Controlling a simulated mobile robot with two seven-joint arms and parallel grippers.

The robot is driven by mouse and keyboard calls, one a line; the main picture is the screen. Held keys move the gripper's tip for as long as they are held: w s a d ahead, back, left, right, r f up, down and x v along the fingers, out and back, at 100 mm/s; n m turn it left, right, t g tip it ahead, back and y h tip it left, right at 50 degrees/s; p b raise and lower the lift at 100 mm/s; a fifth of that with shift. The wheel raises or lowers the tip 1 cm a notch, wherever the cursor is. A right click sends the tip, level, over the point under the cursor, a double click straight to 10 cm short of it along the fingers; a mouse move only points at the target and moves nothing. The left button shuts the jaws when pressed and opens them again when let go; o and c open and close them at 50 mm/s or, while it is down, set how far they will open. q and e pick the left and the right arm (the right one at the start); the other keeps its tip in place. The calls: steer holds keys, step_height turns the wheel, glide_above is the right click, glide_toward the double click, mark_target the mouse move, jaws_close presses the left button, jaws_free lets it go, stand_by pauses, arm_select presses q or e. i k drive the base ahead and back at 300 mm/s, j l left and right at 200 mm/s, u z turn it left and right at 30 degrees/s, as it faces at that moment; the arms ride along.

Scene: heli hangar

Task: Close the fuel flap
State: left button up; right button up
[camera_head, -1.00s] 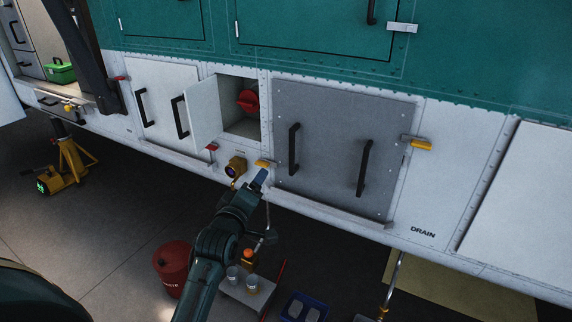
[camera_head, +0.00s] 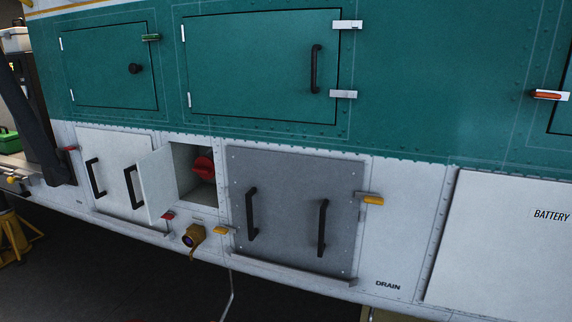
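The fuel flap (camera_head: 156,183) is a small white door on the lower white band of the helicopter's side. It stands open, swung out to the left of a square recess. A red fuel cap (camera_head: 204,168) sits inside the recess (camera_head: 186,160). A small red latch (camera_head: 167,217) shows below the flap's free edge. Neither of my grippers is in view.
A grey panel (camera_head: 290,210) with two black handles is right of the recess. A white door with black handles (camera_head: 100,165) is on the left. A yellow jack (camera_head: 14,238) stands far left.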

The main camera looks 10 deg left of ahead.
mark_target(156, 170)
steer(key=i+j+z, duration=0.1)
steer(key=j, duration=1.25)
steer(key=i+j+z, duration=0.1)
steer(key=j, duration=1.3)
